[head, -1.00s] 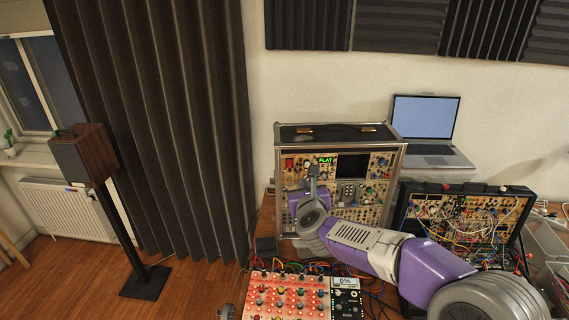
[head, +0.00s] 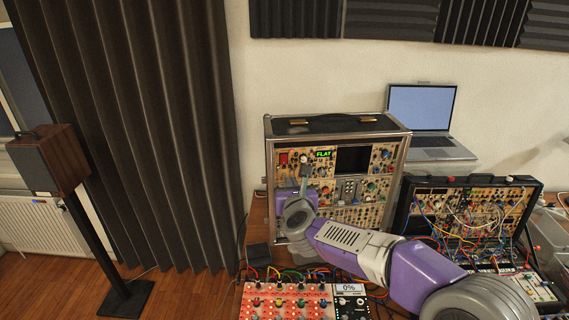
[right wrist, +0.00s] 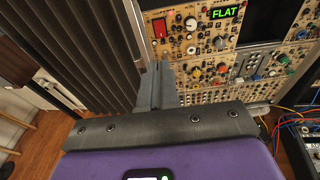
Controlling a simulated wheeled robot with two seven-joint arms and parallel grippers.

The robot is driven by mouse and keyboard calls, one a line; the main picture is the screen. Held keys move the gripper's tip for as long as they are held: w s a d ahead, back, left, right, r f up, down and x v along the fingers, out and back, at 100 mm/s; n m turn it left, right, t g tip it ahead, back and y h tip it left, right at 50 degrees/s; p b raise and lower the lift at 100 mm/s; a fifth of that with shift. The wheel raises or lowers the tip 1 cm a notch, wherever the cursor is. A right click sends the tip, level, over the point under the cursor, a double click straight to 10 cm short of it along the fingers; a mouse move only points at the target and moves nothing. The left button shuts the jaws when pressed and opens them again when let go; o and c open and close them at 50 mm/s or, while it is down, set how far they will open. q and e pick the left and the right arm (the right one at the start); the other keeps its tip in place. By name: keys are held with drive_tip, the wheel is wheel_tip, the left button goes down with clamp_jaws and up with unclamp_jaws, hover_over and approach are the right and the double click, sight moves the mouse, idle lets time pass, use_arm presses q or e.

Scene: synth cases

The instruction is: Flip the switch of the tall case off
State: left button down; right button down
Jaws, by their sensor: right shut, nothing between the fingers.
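The tall case (head: 338,124) stands on the table, a silver-edged box with a panel of knobs and a green "FLAT" display. Its red switch (head: 283,158) sits at the panel's upper left; it also shows in the right wrist view (right wrist: 160,27). I cannot tell which way the switch is set. My right gripper (head: 304,172) is shut and empty in front of the panel, right of and a little below the switch in the head view. In the right wrist view its fingertips (right wrist: 158,66) appear below the switch. I cannot tell if they touch the panel. My left gripper is not in view.
A lower case with patch cables (head: 470,182) stands to the right. A red-panelled unit (head: 287,302) lies in front. An open laptop (head: 421,107) is behind right. A dark curtain (head: 135,130) hangs left, with a speaker on a stand (head: 48,160).

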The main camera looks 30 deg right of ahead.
drive_tip(key=p, duration=0.1)
approach(284, 158)
drive_tip(key=w+f, duration=0.2)
drive_tip(key=shift+w+d+r+p, duration=0.15)
drive_tip(key=shift+w+d+p, duration=0.25)
drive_tip(key=shift+w, duration=0.2)
drive_tip(key=shift+w+d+r+p, duration=0.25)
drive_tip(key=shift+w+d, duration=0.25)
drive_tip(key=shift+w, duration=0.15)
drive_tip(key=shift+w+d, duration=0.35)
drive_tip(key=shift+w, duration=0.35)
